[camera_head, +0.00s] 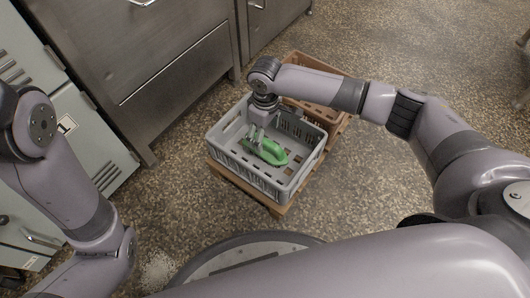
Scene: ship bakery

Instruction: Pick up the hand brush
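The green hand brush (270,153) lies in the grey plastic crate (284,186), slanting from the upper left to the lower right. My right arm reaches in from the right, and my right gripper (256,141) points down into the crate at the upper left end of the brush. Its fingers overlap that end in the picture and hide part of it. I cannot tell whether they are closed on the brush or only around it. My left arm is folded at the left edge, and its gripper is out of view.
Steel cabinets (150,50) and grey-green lockers (85,140) border the upper left. The speckled floor (400,60) is clear at the upper right.

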